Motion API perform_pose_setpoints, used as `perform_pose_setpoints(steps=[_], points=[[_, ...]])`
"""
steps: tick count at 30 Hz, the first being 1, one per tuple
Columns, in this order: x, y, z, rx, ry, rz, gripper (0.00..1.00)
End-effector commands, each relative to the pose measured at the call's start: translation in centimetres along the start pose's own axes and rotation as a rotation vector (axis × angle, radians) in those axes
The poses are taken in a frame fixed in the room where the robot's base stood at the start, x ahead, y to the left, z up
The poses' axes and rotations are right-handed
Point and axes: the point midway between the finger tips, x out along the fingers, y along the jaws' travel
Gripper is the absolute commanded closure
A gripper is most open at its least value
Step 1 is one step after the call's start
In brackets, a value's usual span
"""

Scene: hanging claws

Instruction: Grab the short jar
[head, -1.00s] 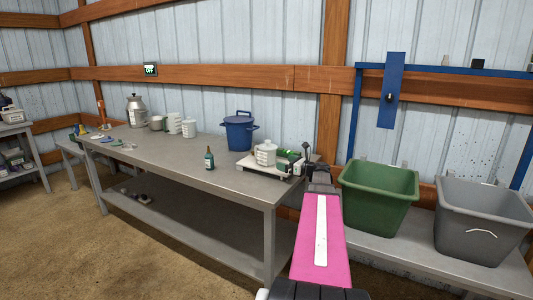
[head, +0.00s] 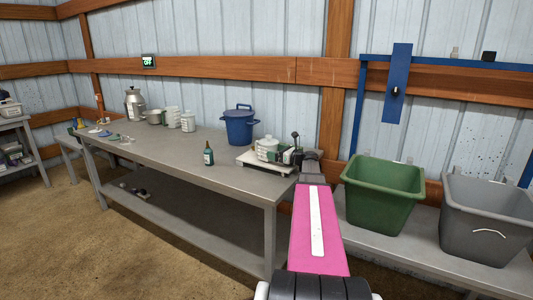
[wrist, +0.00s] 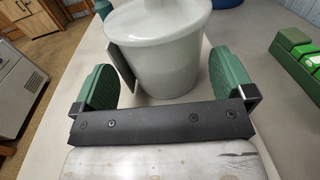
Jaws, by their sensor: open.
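A squat whitish jar with a lid (head: 266,147) stands on a pale flat tray-like stand (head: 250,161) at the right end of the grey table. In the wrist view the jar (wrist: 170,45) is large, upright and has a dark patch on its left side. My gripper (wrist: 165,85) is open, with one green finger pad left of the jar's lower body and the other to its right. I cannot tell whether either pad touches it. In the head view my gripper (head: 280,156) is small and partly hides the jar's right side.
A green bottle (head: 208,155) and a blue lidded pot (head: 239,127) stand nearby on the table. Other white containers (head: 187,122) are farther left. Green blocks (wrist: 298,55) lie right of the gripper. Green (head: 383,195) and grey (head: 487,220) bins stand at right.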

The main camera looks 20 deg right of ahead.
Motion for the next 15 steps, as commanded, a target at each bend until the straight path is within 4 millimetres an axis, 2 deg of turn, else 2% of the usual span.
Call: perform_pose_setpoints(steps=[9, 15], points=[[4.2, -0.3, 0.0, 0.0, 0.0, 0.002, 0.0], [4.8, -0.3, 0.1, 0.0, 0.0, -0.001, 0.0]])
